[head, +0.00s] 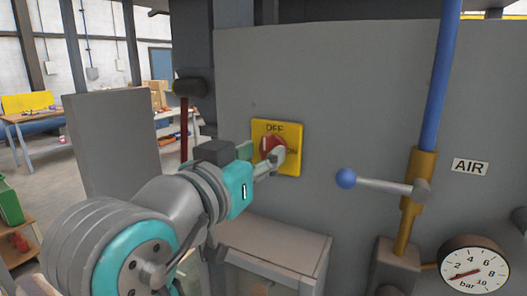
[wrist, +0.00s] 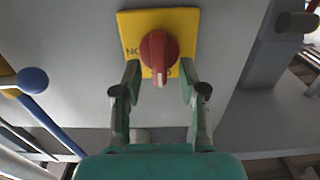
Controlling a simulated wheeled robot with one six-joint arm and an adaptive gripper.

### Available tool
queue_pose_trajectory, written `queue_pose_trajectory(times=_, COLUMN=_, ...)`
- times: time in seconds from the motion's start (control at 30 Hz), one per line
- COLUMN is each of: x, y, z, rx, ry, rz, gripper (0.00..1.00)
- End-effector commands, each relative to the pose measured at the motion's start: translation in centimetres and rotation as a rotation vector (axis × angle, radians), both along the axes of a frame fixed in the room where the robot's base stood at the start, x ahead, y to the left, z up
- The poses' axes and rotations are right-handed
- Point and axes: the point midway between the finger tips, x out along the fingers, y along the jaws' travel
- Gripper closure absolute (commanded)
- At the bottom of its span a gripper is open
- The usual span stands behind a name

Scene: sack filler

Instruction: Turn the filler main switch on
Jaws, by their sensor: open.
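The main switch is a red rotary knob (head: 271,146) on a yellow square plate (head: 290,130) fixed to the grey panel. The plate reads "OFF" at its top in the head view. In the wrist view the red knob (wrist: 158,52) shows with a pale mark at its lower end, on the yellow plate (wrist: 130,24). My gripper (head: 277,158) is at the switch, and its arm hides part of the plate. In the wrist view my gripper (wrist: 160,78) is open, one finger on each side of the knob's lower end. I cannot tell whether the fingers touch it.
A blue-ball lever (head: 346,178) sticks out to the right of the switch, on a brass valve on a blue pipe (head: 440,70). A pressure gauge (head: 473,270) is at lower right. A grey box (head: 270,245) juts out below the switch. A dark-knobbed red lever (head: 189,88) stands left.

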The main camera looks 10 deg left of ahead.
Motion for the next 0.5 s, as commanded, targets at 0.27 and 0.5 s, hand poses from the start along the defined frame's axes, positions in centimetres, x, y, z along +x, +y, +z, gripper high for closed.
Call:
queue_pose_trajectory(times=0.27, x=1.6, y=-0.6, z=0.0, rx=-0.001, ry=0.001, rz=-0.001, gripper=0.58)
queue_pose_trajectory(times=0.5, x=1.6, y=-0.6, z=0.0, rx=0.0, ry=0.0, rz=0.0, gripper=0.58)
